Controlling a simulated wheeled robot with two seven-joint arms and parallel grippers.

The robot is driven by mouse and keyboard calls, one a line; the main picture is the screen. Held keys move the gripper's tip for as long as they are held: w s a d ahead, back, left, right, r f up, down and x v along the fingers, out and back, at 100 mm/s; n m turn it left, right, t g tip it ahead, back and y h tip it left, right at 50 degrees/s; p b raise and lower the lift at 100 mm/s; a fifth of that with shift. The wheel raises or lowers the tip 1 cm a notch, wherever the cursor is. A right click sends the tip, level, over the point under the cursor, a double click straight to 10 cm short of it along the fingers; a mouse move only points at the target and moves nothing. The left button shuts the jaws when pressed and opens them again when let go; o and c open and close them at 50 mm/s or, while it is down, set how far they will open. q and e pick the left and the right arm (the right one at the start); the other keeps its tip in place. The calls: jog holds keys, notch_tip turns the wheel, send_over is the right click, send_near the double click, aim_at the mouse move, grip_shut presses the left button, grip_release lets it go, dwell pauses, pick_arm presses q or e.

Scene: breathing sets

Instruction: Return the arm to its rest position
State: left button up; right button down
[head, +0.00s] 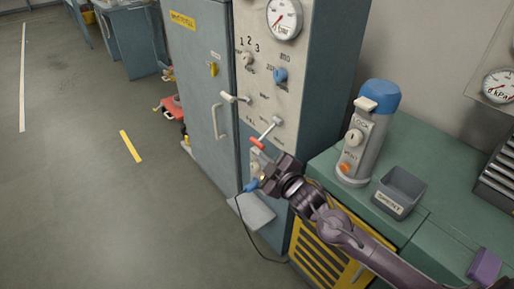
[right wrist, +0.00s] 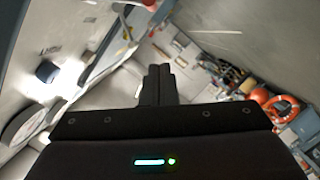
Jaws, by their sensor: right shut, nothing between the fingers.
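My right arm comes in from the lower right of the head view. Its gripper (head: 262,176) is in front of the lower part of the tall cabinet's control panel (head: 268,90), just below a lever with a red tip (head: 257,143). In the right wrist view the dark fingers of this gripper (right wrist: 158,84) are together with nothing between them. From these frames I cannot tell whether the gripper touches the panel. My left gripper is not in view.
A green counter (head: 436,160) to the right carries a grey cylinder with a blue cap (head: 372,130) and a small grey bin (head: 400,190). A grey shelf (head: 252,210) with a hanging cable is below the gripper.

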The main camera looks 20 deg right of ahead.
jog(key=s+d+f+m+g+h, duration=0.1)
jog(key=s+d+f+m+g, duration=0.2)
jog(key=f, duration=0.8)
jog(key=s+d+f+g+h, duration=0.15)
jog(key=s+f, duration=0.35)
jog(key=f, duration=0.7)
jog(key=s+d+f+m+g+h, duration=0.15)
jog(key=s+d+f, duration=0.25)
jog(key=f, duration=0.7)
jog(key=s+a+f+m+g, duration=0.15)
jog(key=s+f+g, duration=0.25)
jog(key=s+f, duration=0.95)
jog(key=s+a+f+m+g, duration=0.1)
jog(key=s+f, duration=0.3)
jog(key=s, duration=0.7)
jog(key=s+a+f+m+g+y+p, duration=0.1)
jog(key=s+a+f+g, duration=0.2)
jog(key=s, duration=0.9)
jog(key=shift+a+f+m+g, duration=0.3)
jog(key=shift+a+f+g, duration=0.05)
jog(key=shift+f+g, duration=0.1)
jog(key=shift+w, duration=0.1)
